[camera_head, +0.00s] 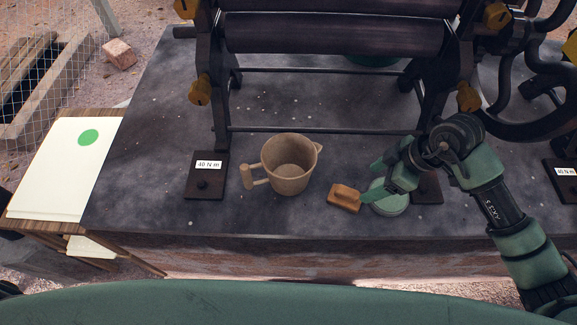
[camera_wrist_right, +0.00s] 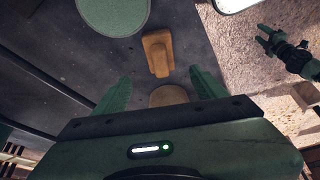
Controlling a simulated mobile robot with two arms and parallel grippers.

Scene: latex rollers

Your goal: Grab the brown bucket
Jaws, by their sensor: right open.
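The brown bucket (camera_head: 289,168) stands upright on the dark stone table, left of my right gripper. Its side handle with a wooden grip (camera_head: 247,177) points left, and its spout is at the right. My right gripper (camera_head: 370,181) is open and apart from the bucket, over a brown block and a round green lid. In the right wrist view, the open fingers (camera_wrist_right: 160,88) have a brown rounded shape (camera_wrist_right: 169,96) between them, probably the bucket, partly hidden by the gripper body. My left gripper (camera_wrist_right: 264,35) seems to show small at the right there; its jaw state is unclear.
The brown block (camera_head: 344,198) and green lid (camera_head: 388,200) sit right of the bucket. A dark labelled plate (camera_head: 206,181) lies to its left. The roller machine (camera_head: 335,36) stands behind. Bare table lies in front of the bucket.

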